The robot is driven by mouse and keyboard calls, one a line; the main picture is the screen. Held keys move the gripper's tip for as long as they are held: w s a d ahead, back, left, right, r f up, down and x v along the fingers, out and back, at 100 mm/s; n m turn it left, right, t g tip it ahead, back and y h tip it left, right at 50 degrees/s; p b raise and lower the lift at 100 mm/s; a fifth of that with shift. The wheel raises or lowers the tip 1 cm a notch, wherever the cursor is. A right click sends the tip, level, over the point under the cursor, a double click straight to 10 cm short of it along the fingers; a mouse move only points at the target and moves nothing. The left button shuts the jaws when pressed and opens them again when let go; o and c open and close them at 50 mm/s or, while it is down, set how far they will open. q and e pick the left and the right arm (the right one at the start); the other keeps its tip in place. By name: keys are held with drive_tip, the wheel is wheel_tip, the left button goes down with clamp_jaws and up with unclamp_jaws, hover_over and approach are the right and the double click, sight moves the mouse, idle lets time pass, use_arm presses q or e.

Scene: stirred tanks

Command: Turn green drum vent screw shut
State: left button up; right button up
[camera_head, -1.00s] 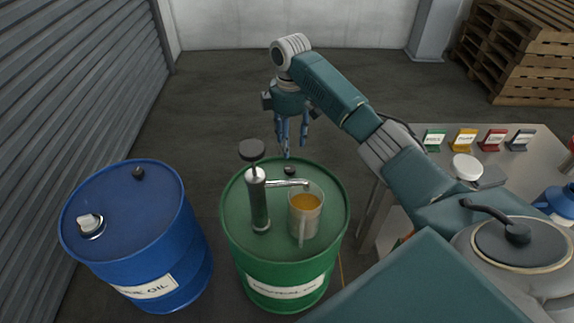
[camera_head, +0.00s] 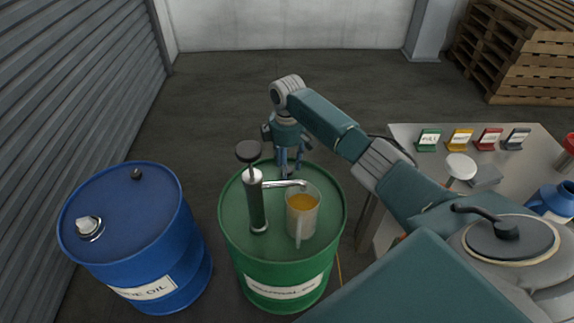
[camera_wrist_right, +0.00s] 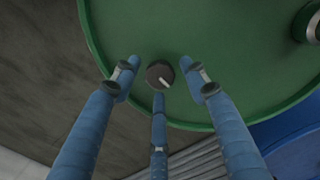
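The green drum (camera_head: 236,212) stands in the middle of the head view, with a hand pump (camera_head: 256,200) and a jug of amber liquid (camera_head: 302,216) on its lid. The vent screw (camera_wrist_right: 160,74) is a small dark round knob with a pale mark, near the drum's rim in the right wrist view. My right gripper (camera_head: 288,168) points down over the far part of the lid and hides the screw in the head view. In the wrist view its blue fingers (camera_wrist_right: 159,90) are spread around the screw, with visible gaps at the sides. My left gripper is not in view.
A blue drum (camera_head: 120,215) stands left of the green one. A table (camera_head: 545,150) at right carries several coloured label cards (camera_head: 459,139) and a white round-topped item (camera_head: 460,167). Pallets (camera_head: 530,50) are stacked at the back right. The floor behind the drums is clear.

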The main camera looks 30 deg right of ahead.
drive_tip(key=c, duration=0.9)
drive_tip(key=shift+o, duration=0.2)
drive_tip(key=shift+r, duration=0.1)
